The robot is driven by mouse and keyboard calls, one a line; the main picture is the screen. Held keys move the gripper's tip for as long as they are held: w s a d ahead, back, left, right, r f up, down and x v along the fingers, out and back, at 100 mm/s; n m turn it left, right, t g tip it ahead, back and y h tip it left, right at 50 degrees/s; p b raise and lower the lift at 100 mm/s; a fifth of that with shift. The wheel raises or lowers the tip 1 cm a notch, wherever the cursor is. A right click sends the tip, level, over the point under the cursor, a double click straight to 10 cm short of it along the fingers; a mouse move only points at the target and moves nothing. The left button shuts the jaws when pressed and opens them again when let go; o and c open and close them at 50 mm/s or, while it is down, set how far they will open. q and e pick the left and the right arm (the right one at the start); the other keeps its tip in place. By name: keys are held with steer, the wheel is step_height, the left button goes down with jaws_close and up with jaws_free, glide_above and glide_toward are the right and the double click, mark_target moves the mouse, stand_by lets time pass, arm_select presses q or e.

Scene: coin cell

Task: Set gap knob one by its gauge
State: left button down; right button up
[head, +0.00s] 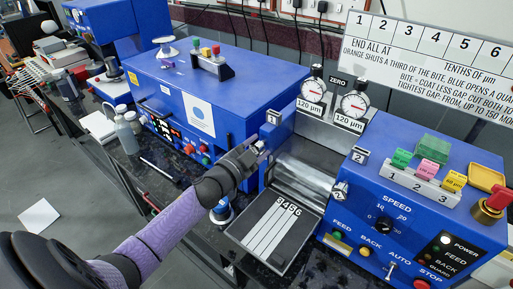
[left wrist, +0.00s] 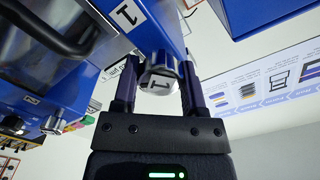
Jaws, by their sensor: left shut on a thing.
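My left gripper (head: 258,148) is at the left side of the blue machine and is shut on this knob, one finger on each side. In the head view the gripper mostly hides the knob. Two round gauges, the left one (head: 313,89) and the right one (head: 354,104), stand above the rollers, each over a "120 µm" label. Their needles are too small to read surely. My right gripper is not in view.
The second knob (head: 340,190) is on the machine's right block. Steel rollers (head: 303,178) lie between the blocks, above a tray (head: 240,228) with numbered strips. Green, pink and yellow blocks, a red emergency button (head: 497,198) and control buttons are at right.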

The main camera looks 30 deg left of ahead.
arm_select(q)
steer(key=shift+f+m, duration=0.1)
steer(key=shift+m, duration=2.7)
steer(key=shift+c, duration=0.7)
jaws_free()
steer(key=s, duration=1)
steer(key=shift+a, duration=0.35)
